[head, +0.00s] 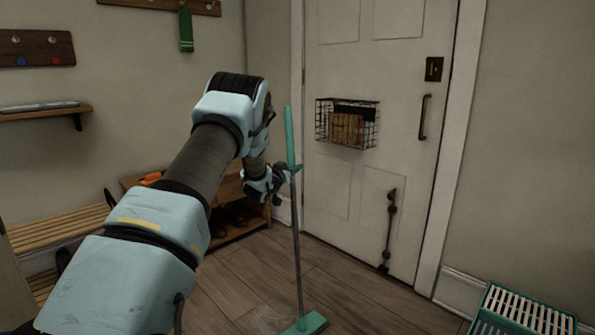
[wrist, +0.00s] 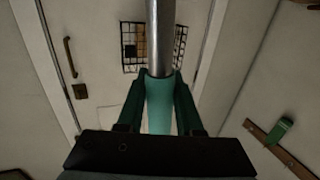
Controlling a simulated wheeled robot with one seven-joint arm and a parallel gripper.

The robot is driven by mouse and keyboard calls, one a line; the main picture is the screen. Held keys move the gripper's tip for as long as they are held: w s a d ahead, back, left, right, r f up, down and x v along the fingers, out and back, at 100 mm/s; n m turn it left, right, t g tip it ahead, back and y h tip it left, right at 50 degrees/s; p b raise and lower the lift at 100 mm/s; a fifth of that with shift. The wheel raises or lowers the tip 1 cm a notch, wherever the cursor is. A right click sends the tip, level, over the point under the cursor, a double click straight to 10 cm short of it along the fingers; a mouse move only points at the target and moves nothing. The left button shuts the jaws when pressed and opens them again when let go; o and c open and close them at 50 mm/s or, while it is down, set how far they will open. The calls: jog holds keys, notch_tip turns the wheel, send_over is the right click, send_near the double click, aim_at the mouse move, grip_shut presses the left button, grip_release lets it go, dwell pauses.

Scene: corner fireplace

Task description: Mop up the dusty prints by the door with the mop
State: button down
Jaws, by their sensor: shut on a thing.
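The mop (head: 297,240) stands nearly upright in front of the door (head: 335,195), with a teal grip, a grey pole and a teal head (head: 308,322) low on the floor at the bottom edge. My gripper (head: 290,172) is shut on the mop's teal grip. In the wrist view, my gripper's dark green fingers (wrist: 160,88) lie on both sides of the teal grip (wrist: 159,112). A faint pale dusty patch (head: 262,318) shows on the floorboards just left of the mop head. Whether the head touches the floor is hard to tell.
A teal slatted crate-like thing (head: 525,308) stands at the lower right. A wire basket (head: 347,123) hangs on the door. A shoe rack (head: 235,225) and slatted bench (head: 55,230) line the left wall. Bare floorboards (head: 345,285) lie between mop and door.

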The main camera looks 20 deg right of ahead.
jog(key=w+a, duration=0.4)
jog(key=w, duration=0.3)
jog(key=w+a+b, duration=0.1)
jog(key=w+a, duration=0.3)
jog(key=w, duration=0.4)
jog(key=shift+w+a, duration=0.15)
jog(key=shift+a, duration=0.05)
dwell(1.5)
jog(key=shift+r, duration=0.1)
